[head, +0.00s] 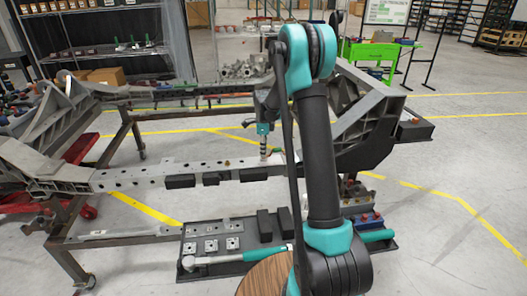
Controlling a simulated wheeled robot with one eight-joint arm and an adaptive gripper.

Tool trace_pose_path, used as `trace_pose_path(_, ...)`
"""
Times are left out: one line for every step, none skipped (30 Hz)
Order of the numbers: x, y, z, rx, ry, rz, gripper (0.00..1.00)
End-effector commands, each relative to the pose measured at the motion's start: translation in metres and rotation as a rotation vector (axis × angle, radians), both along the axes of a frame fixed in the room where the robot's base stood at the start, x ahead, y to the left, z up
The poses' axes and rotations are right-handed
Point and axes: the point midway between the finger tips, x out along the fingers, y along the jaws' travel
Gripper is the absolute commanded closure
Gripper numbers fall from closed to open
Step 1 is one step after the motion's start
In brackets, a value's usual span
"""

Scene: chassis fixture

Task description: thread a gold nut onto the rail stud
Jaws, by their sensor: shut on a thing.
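The grey metal rail (140,177) runs across the middle of the head view, with several dark holes or studs along its face and top. My gripper (264,152) points straight down over the right part of the rail, close to its top edge. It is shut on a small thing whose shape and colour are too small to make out. I cannot tell a gold nut or the rail stud clearly at this size. I cannot tell whether the held thing touches the rail. My own arm hides the rail just right of the gripper.
Black blocks (180,181) sit along the rail's front. Large grey castings (371,125) flank the rail. A green cart (372,52) stands behind on open floor.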

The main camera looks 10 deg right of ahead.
Motion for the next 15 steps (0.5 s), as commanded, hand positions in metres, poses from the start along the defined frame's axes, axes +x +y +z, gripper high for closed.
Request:
trace_pose_path(-0.0001, -0.0001, -0.0001, 0.000, 0.000, -0.006, 1.00)
trace_pose_path(-0.0001, -0.0001, -0.0001, 0.000, 0.000, -0.006, 1.00)
trace_pose_path(-0.0001, -0.0001, -0.0001, 0.000, 0.000, -0.006, 1.00)
trace_pose_path(-0.0001, -0.0001, -0.0001, 0.000, 0.000, -0.005, 1.00)
trace_pose_path(-0.0001, -0.0001, -0.0001, 0.000, 0.000, -0.005, 1.00)
trace_pose_path(-0.0001, -0.0001, -0.0001, 0.000, 0.000, -0.005, 1.00)
trace_pose_path(-0.0001, -0.0001, -0.0002, 0.000, 0.000, -0.010, 1.00)
trace_pose_path(-0.0001, -0.0001, -0.0002, 0.000, 0.000, -0.021, 1.00)
trace_pose_path(-0.0001, 0.0000, -0.0002, 0.000, 0.000, -0.046, 1.00)
trace_pose_path(-0.0002, 0.0001, -0.0003, 0.000, 0.000, -0.072, 1.00)
trace_pose_path(-0.0002, 0.0001, -0.0004, 0.000, 0.000, -0.102, 1.00)
trace_pose_path(-0.0002, 0.0001, -0.0005, 0.000, 0.000, -0.142, 1.00)
trace_pose_path(-0.0002, 0.0001, -0.0005, 0.000, 0.000, -0.170, 1.00)
trace_pose_path(-0.0002, 0.0001, -0.0006, 0.000, 0.000, -0.195, 1.00)
trace_pose_path(-0.0002, 0.0001, -0.0007, 0.000, 0.000, -0.222, 1.00)
